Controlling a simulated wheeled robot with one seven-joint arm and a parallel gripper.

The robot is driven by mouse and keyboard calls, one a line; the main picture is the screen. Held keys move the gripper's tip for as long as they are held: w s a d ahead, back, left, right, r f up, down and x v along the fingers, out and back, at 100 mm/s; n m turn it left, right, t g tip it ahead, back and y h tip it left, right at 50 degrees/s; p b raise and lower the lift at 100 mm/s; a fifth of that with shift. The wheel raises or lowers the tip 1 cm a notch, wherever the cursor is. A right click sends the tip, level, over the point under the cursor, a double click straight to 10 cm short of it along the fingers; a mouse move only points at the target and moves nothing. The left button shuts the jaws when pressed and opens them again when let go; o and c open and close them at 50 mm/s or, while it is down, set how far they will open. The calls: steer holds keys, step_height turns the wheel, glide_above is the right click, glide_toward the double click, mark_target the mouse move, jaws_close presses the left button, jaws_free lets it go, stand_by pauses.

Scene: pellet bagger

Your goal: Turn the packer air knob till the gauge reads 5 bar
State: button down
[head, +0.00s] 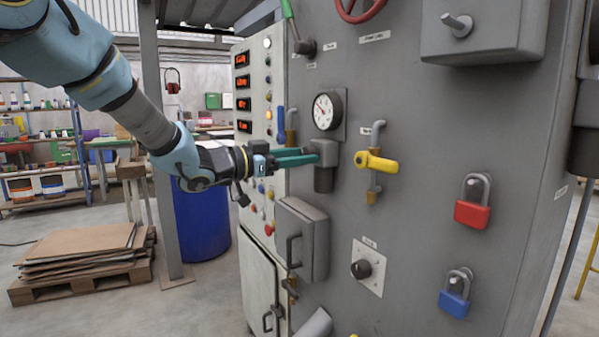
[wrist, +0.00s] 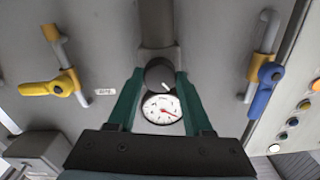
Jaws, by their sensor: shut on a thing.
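The packer air knob (wrist: 159,73) is a small black round knob on the front of a grey regulator (head: 323,178). My gripper (head: 313,154) has green fingers and is shut on the knob, one finger on each side of it, as the wrist view (wrist: 158,78) shows. In the head view the fingers hide the knob. The pressure gauge (head: 327,110), a white dial with a red needle, sits just above the regulator. Its needle points to the upper left in the head view. The gauge also shows between the fingers in the wrist view (wrist: 162,108). Its numbers are too small to read.
A yellow-handled valve (head: 376,162) is right of the regulator and a blue-handled valve (head: 281,125) is left. Below are a grey box with a handle (head: 303,240) and a black selector (head: 361,269). Red (head: 473,205) and blue (head: 455,293) padlocks hang at right.

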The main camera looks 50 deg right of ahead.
steer(key=m+b, duration=0.9)
steer(key=b, duration=0.2)
steer(key=shift+m, duration=0.4)
steer(key=shift+c, duration=1.5)
jaws_free()
steer(key=shift+a, duration=0.1)
steer(key=b+v, duration=0.1)
steer(key=v, duration=0.9)
steer(key=shift+w+a+b, duration=0.15)
steer(key=shift+a+b, duration=0.15)
